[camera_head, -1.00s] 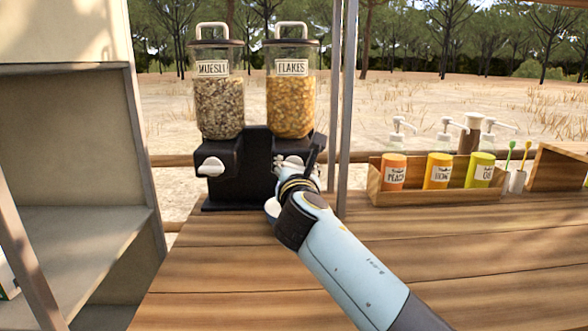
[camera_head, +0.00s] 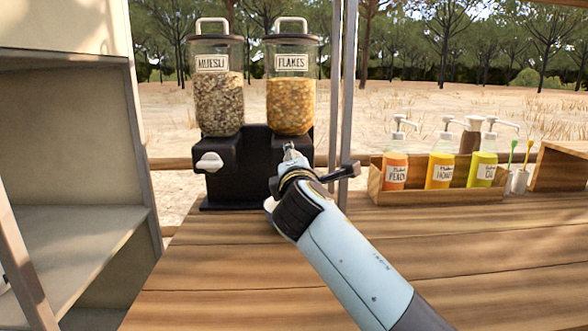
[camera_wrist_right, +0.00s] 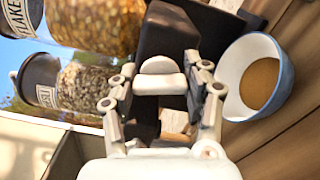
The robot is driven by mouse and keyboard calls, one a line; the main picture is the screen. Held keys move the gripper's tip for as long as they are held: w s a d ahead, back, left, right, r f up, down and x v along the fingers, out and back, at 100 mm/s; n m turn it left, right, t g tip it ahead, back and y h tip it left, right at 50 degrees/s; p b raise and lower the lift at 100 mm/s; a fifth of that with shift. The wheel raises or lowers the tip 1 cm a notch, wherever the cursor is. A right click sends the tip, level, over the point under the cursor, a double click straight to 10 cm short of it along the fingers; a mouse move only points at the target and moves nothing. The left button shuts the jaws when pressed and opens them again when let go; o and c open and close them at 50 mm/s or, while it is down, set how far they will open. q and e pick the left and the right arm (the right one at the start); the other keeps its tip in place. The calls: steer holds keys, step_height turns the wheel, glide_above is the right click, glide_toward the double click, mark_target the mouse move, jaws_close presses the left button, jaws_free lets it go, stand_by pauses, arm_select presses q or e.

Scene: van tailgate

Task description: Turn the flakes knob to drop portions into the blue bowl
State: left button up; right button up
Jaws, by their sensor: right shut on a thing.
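The flakes dispenser (camera_head: 291,92) is a clear jar of golden flakes on the right side of a black stand. Its white knob (camera_wrist_right: 160,83) sits between the fingers of my right gripper (camera_head: 290,152), which is shut on it. In the head view my gripper and wrist hide this knob. The blue bowl (camera_wrist_right: 283,88), white inside, stands below the spout side. A brown round patch shows inside it; I cannot tell whether that is flakes. In the head view only a sliver of the bowl shows beside my wrist. My left gripper is out of view.
The muesli dispenser (camera_head: 216,88) and its white knob (camera_head: 209,162) stand left of the flakes. A wooden rack (camera_head: 440,195) with several pump bottles is at the right. A grey post (camera_head: 347,100) rises close to my wrist. The front tabletop is clear.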

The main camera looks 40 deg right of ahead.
steer(key=shift+f+m+b, duration=0.15)
steer(key=shift+m+b, duration=0.5)
steer(key=shift+m, duration=0.95)
steer(key=o, duration=1.2)
steer(key=shift+s, duration=0.1)
steer(key=v, duration=0.7)
steer(key=shift+s+a, duration=0.15)
